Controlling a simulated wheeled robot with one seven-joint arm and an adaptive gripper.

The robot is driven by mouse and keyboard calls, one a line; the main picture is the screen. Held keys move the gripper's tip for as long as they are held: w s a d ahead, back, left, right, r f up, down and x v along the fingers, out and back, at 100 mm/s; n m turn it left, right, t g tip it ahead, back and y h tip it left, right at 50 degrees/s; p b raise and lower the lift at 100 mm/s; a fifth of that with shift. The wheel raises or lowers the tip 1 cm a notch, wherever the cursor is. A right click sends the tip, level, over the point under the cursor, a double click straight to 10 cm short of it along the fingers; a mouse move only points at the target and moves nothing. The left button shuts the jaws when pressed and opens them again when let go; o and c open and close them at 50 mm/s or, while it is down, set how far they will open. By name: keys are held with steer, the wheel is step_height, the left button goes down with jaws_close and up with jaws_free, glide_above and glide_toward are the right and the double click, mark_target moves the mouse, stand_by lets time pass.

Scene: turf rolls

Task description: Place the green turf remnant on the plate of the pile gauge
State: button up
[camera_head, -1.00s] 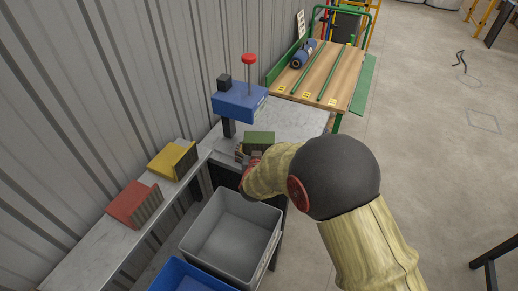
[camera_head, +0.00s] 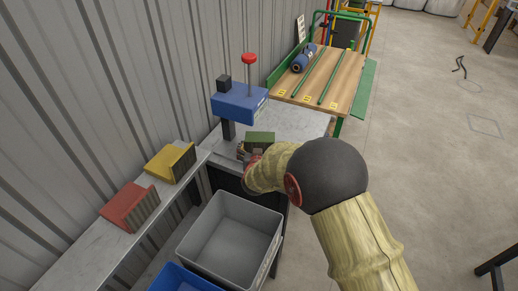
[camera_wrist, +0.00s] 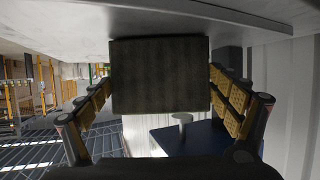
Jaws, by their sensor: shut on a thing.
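The green turf remnant (camera_head: 260,137) is in my gripper (camera_head: 250,155), just above or at the grey bench; I cannot tell whether it touches. In the wrist view the remnant (camera_wrist: 160,75) is a dark block between the two fingers of my gripper (camera_wrist: 165,85). The pile gauge (camera_head: 240,103) is a blue head on a dark post with a red knob on a rod, behind and left of the remnant. Its blue body (camera_wrist: 200,140) also shows low in the wrist view. I cannot make out its plate.
A yellow block (camera_head: 170,163) and a red block (camera_head: 130,207) sit on the narrow shelf at left. A grey bin (camera_head: 230,240) and a blue bin (camera_head: 180,280) stand below. A wooden table (camera_head: 325,78) holds a blue roll (camera_head: 303,58). The corrugated wall is close at left.

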steer(key=o, duration=1)
steer(key=shift+f, duration=0.15)
steer(key=shift+c, duration=0.2)
steer(key=shift+r, duration=0.25)
steer(key=a+p+v, duration=0.1)
steer(key=p+v, duration=0.3)
steer(key=v, duration=0.8)
steer(key=s+d+r+g+y, duration=0.1)
steer(key=s+d+r, duration=0.2)
steer(key=r, duration=0.2)
steer(key=s+d+r+g+y, duration=0.1)
steer(key=s+d+r, duration=0.1)
steer(key=d+r, duration=0.3)
steer(key=s+d+r+g, duration=0.2)
steer(key=s+r, duration=0.1)
steer(key=r, duration=0.3)
steer(key=s+d+r+g+h, duration=0.1)
steer(key=s+d+g, duration=0.1)
steer(key=s+d, duration=0.6)
steer(key=s+d+r+g+h, duration=0.1)
steer(key=s+d, duration=0.7)
steer(key=s, duration=0.9)
steer(key=shift+s+d+r+m+g+h, duration=0.25)
steer(key=shift+s+r+g+h, duration=0.2)
steer(key=shift+r, duration=0.35)
steer(key=shift+a, duration=0.1)
